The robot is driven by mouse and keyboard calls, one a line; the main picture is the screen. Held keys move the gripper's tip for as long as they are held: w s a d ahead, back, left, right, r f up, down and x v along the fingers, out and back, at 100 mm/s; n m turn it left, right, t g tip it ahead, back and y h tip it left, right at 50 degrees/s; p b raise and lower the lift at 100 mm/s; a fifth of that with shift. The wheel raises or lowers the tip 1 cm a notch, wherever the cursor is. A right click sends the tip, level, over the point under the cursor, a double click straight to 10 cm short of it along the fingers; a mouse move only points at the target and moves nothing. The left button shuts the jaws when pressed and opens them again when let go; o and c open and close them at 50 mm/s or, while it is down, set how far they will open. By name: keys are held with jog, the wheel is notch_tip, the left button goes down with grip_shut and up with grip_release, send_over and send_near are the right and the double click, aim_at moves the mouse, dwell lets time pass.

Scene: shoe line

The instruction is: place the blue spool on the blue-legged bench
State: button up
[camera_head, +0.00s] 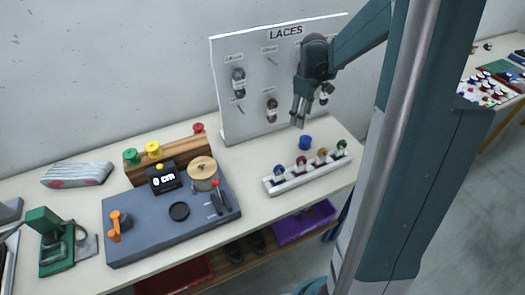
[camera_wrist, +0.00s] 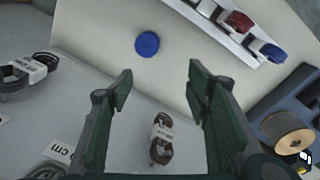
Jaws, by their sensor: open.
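The blue spool (camera_head: 305,142) stands on the pale worktop (camera_head: 262,214), just behind the white rack of small coloured spools. In the wrist view the blue spool (camera_wrist: 147,44) shows as a round blue disc, beyond the fingertips. My gripper (camera_head: 299,122) is open and empty, pointing down in front of the LACES board and above the blue spool, apart from it. Its two fingers (camera_wrist: 160,85) frame the lower middle of the wrist view. A narrow blue strip shows below the worktop's right end, beside my column; I cannot tell whether it is a bench leg.
The LACES board (camera_head: 255,75) with hanging lace bundles stands close behind my gripper. Another table (camera_head: 503,112) with coloured items stands far right, partly behind my column.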

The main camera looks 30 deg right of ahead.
jog(key=s+a+r+m+t, duration=0.2)
jog(key=s+a+r, duration=0.5)
jog(key=a, duration=0.5)
jog(key=s+a+r+m+t, duration=0.2)
jog(key=s+a+r, duration=0.5)
jog(key=a, duration=0.4)
jog(key=s+a+m+t, duration=0.2)
jog(key=s+a, duration=0.4)
jog(key=s, duration=0.2)
jog(key=shift+s+a+r, duration=0.15)
jog(key=shift+s+a, duration=0.05)
jog(key=shift+a, duration=0.1)
